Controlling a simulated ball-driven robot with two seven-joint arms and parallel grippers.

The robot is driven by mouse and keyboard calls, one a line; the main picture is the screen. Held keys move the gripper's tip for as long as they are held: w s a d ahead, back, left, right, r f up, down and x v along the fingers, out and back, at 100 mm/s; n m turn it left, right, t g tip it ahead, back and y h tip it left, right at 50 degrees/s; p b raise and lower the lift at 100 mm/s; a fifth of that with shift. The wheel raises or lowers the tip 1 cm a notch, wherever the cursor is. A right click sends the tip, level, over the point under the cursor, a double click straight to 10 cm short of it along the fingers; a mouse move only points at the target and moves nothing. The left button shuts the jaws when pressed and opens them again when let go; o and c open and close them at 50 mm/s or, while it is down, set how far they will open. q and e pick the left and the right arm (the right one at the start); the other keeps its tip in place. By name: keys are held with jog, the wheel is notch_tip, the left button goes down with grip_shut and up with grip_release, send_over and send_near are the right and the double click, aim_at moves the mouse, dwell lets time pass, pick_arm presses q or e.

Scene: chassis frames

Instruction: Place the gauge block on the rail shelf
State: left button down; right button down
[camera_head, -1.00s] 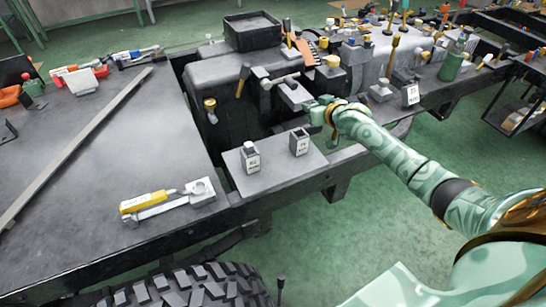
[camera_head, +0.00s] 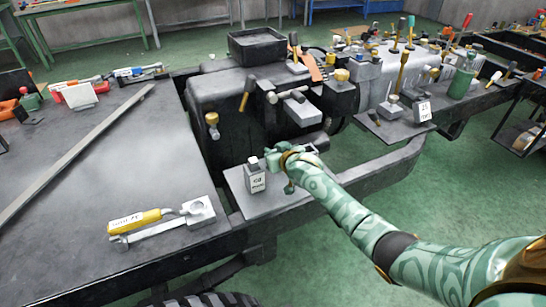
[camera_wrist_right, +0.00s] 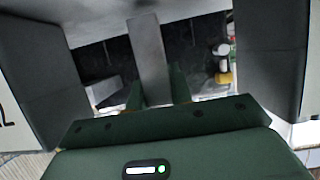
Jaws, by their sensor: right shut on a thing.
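My right gripper (camera_head: 280,160) is low over the grey rail shelf (camera_head: 265,207), just right of a labelled grey block (camera_head: 256,180) standing on it. In the wrist view, its green fingers (camera_wrist_right: 158,92) are shut on a long, plain grey bar, which I take for the gauge block (camera_wrist_right: 147,45). In the head view the hand hides most of the held thing, and I cannot tell whether it touches the shelf. My left gripper is in neither view.
Large dark grey surfaces flank the fingers in the wrist view (camera_wrist_right: 272,55). A yellow-handled tool (camera_head: 140,220) lies on the dark deck at left. Dark machinery (camera_head: 225,100) stands behind the shelf. Another plate with a labelled block (camera_head: 422,112) is at right.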

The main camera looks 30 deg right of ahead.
jog(key=shift+f, duration=0.7)
jog(key=shift+r, duration=0.25)
jog(key=c, duration=1.3)
grip_release()
jog(key=shift+f, duration=0.1)
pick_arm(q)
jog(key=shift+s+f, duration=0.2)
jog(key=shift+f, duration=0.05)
pick_arm(e)
jog(key=shift+o, duration=0.2)
